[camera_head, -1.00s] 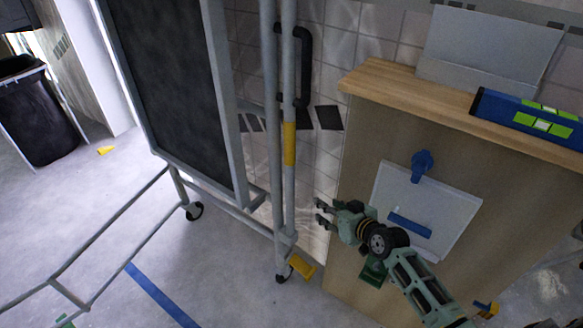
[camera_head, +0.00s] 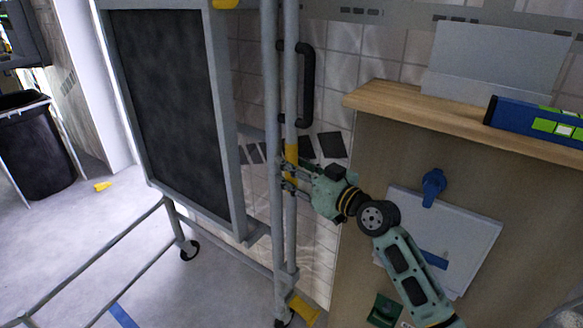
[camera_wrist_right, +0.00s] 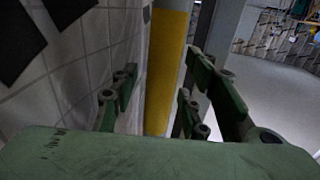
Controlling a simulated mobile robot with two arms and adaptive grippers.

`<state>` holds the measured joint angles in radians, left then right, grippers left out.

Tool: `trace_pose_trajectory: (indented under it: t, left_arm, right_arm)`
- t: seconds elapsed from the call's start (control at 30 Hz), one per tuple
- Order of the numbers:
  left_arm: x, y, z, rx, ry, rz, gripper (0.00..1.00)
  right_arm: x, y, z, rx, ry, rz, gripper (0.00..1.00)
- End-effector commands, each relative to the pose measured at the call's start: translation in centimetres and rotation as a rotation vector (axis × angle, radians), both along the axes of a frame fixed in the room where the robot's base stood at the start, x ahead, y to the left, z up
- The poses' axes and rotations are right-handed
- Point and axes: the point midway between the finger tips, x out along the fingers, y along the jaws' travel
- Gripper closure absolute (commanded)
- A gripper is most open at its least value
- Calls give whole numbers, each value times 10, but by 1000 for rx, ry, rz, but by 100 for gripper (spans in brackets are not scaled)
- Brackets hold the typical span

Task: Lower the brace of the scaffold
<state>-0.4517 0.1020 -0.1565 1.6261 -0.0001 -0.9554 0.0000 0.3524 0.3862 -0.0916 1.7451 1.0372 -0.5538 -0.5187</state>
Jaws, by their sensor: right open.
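The scaffold (camera_head: 222,110) is a grey metal frame with a dark panel (camera_head: 165,110) and thin upright poles on its right side. One upright, the brace (camera_head: 291,75), carries a yellow band (camera_head: 291,153), which also shows large in the right wrist view (camera_wrist_right: 165,65). My right gripper (camera_head: 285,176) is at the brace, around the lower part of the yellow band. In the right wrist view its fingers (camera_wrist_right: 152,108) are open, with the yellow band between them and slightly beyond. I cannot tell whether they touch it. My left gripper is not in view.
A dark handle (camera_head: 305,85) is behind the brace. Caster wheels (camera_head: 190,250) and low rails sit on the floor. A black bin (camera_head: 35,150) is at the far left.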

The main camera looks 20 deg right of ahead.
Motion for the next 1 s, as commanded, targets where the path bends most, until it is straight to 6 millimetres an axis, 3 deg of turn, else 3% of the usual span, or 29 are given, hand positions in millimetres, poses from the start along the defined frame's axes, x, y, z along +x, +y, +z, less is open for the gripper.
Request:
trace_pose_trajectory:
  t: [0.37, 0.83, 1.0]
  left_arm:
    - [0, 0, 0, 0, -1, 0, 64]
    - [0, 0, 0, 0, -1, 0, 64]
    - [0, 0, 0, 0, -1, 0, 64]
  right_arm:
    - [8, 4, 0, 0, 1, 0, 58]
    - [8, 4, 0, 0, 1, 0, 99]
    - [8, 4, 0, 0, 1, 0, 100]
